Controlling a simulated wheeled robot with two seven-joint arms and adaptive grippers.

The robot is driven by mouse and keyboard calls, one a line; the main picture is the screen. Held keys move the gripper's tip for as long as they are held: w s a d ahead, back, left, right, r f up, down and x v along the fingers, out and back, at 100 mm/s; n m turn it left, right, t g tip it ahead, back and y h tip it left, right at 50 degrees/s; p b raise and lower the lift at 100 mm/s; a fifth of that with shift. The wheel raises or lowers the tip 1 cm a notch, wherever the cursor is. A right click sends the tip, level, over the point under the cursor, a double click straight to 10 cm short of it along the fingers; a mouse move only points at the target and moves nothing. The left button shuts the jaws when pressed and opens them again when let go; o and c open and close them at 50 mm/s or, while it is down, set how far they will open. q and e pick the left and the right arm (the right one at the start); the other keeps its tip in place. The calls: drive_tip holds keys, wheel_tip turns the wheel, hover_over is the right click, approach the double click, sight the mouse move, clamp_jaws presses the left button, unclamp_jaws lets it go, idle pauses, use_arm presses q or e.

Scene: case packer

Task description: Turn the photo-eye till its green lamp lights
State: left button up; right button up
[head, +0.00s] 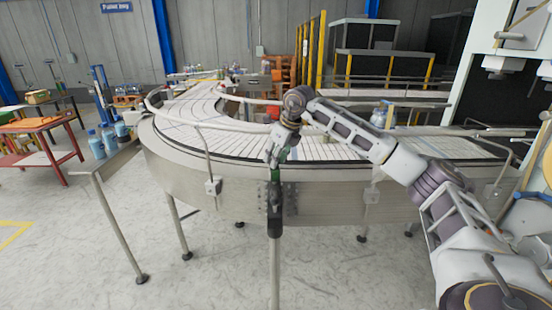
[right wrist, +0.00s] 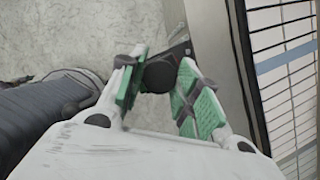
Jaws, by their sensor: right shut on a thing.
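The photo-eye is a dark unit (head: 275,212) on the front side of the curved conveyor, above a thin post. My right gripper (head: 276,172) reaches down to its top from above. In the right wrist view the gripper (right wrist: 160,90) has its green-padded fingers on either side of a black rounded part (right wrist: 158,74), which I take to be the photo-eye's, and is shut on it. A dark flat plate lies just beyond it. I cannot make out a lit lamp; the green I see matches the finger pads. My left gripper is out of view.
The curved conveyor (head: 225,180) with its pale slatted belt and guide rails spans the middle. Blue bottles (head: 97,145) stand at its left end. A red table (head: 40,128) is at far left. The floor in front is clear apart from the conveyor legs.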

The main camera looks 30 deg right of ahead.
drive_tip(key=shift+m, duration=0.6)
drive_tip(key=o, duration=1)
drive_tip(key=v, duration=1.2)
drive_tip(key=shift+a, duration=0.2)
